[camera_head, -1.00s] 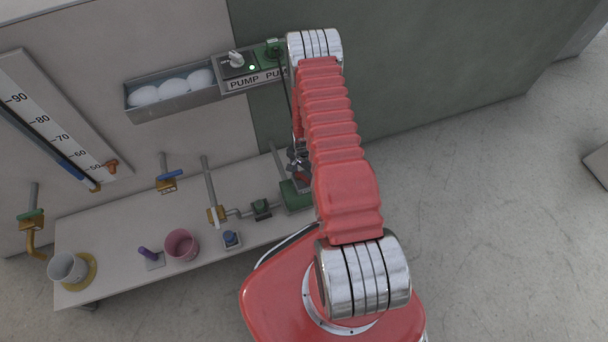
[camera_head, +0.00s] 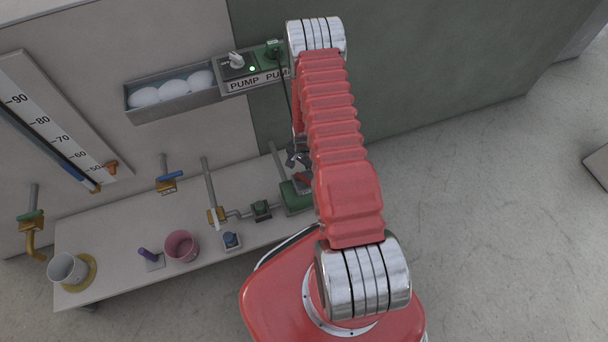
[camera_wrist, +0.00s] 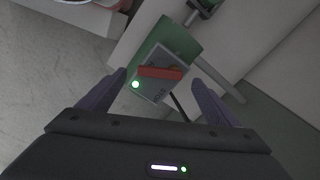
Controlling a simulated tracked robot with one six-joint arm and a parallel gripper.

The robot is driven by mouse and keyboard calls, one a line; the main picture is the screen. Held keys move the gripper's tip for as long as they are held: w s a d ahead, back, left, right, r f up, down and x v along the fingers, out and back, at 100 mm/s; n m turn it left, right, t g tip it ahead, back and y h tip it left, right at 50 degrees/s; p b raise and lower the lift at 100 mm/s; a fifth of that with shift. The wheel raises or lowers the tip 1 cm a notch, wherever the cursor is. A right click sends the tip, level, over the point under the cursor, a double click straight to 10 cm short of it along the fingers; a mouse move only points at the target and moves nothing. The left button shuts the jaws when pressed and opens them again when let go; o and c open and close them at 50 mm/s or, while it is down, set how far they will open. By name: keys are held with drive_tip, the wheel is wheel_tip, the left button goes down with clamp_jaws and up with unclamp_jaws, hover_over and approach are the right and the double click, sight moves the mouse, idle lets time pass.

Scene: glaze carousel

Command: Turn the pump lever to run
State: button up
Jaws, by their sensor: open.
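The pump lever is a short red bar (camera_wrist: 160,72) on a grey plate on the green pump (camera_wrist: 170,37) in the wrist view. The bar lies across the plate, slightly tilted. A lit green lamp (camera_wrist: 135,84) is at the plate's left corner. My gripper (camera_wrist: 158,77) is open, with one finger on each side of the bar and a gap on both sides. In the head view my gripper (camera_head: 298,157) is just above the green pump (camera_head: 294,198), partly hidden by my arm.
A bench (camera_head: 120,215) holds a pink cup (camera_head: 181,246), a white cup (camera_head: 66,268) and pipework. On the wall are a box of white rounded objects (camera_head: 172,87) and a panel marked PUMP (camera_head: 245,84) with a green lamp.

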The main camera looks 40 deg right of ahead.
sight(304, 178)
wheel_tip(304, 178, up, 10)
idle(0.6)
drive_tip(key=shift+r, duration=0.1)
idle(0.4)
